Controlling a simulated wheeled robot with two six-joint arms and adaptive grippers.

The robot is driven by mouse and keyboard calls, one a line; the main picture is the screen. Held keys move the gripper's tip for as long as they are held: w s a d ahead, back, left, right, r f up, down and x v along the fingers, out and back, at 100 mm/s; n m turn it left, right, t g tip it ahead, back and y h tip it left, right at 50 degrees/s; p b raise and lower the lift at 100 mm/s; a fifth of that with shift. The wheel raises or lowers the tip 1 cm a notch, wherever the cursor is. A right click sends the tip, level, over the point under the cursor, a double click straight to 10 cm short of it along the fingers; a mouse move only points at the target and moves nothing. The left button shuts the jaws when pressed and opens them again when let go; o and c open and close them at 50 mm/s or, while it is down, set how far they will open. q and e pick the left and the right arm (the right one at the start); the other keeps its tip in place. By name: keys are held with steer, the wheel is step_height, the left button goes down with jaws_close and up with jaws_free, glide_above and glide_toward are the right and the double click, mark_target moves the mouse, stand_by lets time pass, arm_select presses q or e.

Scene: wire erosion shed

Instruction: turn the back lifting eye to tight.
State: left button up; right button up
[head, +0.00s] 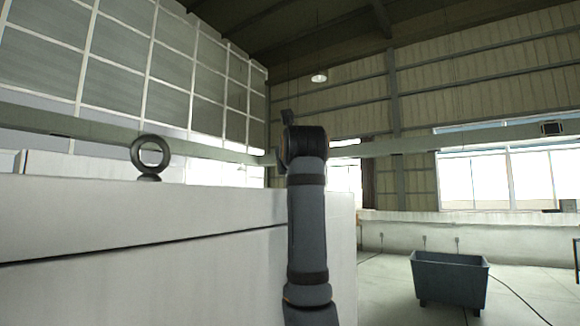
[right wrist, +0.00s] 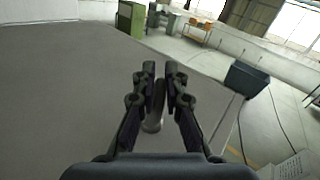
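A dark lifting eye (head: 150,155) stands upright on the white top at the left in the head view, with no gripper near it. In the right wrist view, a lifting eye (right wrist: 157,100) shows nearly edge-on between the fingers of my right gripper (right wrist: 161,72). Its round foot (right wrist: 152,126) rests on the grey surface. The fingers are close together, one on each side of the ring, and look shut on it. In the head view my right arm hides these fingers and that eye. My left gripper is not in view.
The eyes stand on a large pale block (head: 120,225) with a broad flat top. A dark blue bin (head: 450,279) stands on the floor to the right and also shows in the right wrist view (right wrist: 246,79). A green cabinet (right wrist: 131,18) and an orange table (right wrist: 196,31) stand far off.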

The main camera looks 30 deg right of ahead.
steer(key=o, duration=0.4)
steer(key=shift+d+f, duration=0.1)
steer(key=shift+o, duration=0.2)
steer(key=v, duration=1.2)
steer(key=shift+w, duration=0.1)
